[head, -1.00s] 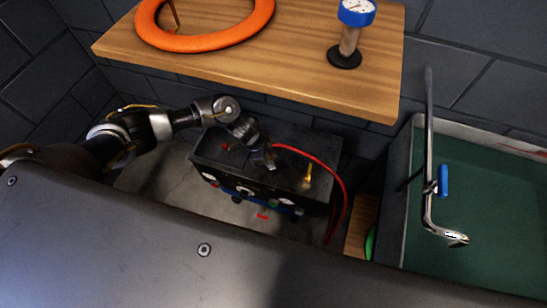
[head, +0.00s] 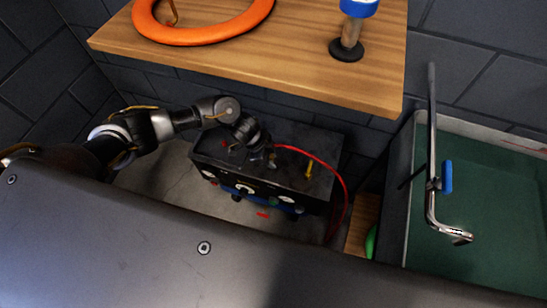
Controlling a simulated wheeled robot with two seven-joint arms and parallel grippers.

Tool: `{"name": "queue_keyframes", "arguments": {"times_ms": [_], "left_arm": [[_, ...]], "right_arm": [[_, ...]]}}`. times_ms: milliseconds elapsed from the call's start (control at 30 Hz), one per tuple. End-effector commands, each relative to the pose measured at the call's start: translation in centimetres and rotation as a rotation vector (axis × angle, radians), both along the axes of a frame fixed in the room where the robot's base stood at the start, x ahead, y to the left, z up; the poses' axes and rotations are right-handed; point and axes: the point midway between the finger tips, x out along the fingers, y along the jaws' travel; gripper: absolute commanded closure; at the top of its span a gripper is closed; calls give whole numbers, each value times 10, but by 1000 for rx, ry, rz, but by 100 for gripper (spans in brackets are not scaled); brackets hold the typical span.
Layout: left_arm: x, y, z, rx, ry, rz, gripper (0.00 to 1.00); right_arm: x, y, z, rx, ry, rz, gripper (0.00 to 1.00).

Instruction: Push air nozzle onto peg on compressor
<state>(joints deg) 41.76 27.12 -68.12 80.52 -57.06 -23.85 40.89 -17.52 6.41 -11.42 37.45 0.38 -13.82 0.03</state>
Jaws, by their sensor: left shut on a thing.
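The compressor (head: 290,180) is a dark box on the floor under the wooden shelf, with gauges and knobs on its front. A small yellow peg (head: 309,168) stands on the right part of its top. A red hose (head: 335,178) runs from my left gripper over to the right and down beside the compressor. My left gripper (head: 270,160) is over the middle of the compressor's top, left of the peg. It is shut on the air nozzle at the hose's end; the nozzle is mostly hidden by the fingers. My right gripper is not in view.
The wooden shelf (head: 235,60) above holds an orange ring (head: 200,35) and a gauge pump (head: 347,45). A green-bottomed basin (head: 490,210) with a metal bar (head: 432,130) and blue piece stands at the right. A dark wall is close behind the compressor.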

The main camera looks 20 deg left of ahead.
Motion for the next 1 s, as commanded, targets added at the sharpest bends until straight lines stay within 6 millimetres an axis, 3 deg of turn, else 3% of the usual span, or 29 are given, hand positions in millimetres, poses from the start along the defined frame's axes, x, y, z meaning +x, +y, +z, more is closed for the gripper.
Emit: {"name": "queue_keyframes", "arguments": {"times_ms": [200,233,400,833,1000], "left_arm": [[0,0,-5,-1,0,1,100],[0,0,-4,-1,0,1,69],[0,0,-4,0,0,1,48],[0,1,-3,0,0,0,48],[-2,13,33,-1,-2,0,48]], "right_arm": [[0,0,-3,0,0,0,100],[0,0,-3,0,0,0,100],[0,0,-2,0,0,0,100],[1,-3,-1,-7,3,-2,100],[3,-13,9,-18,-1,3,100]]}}
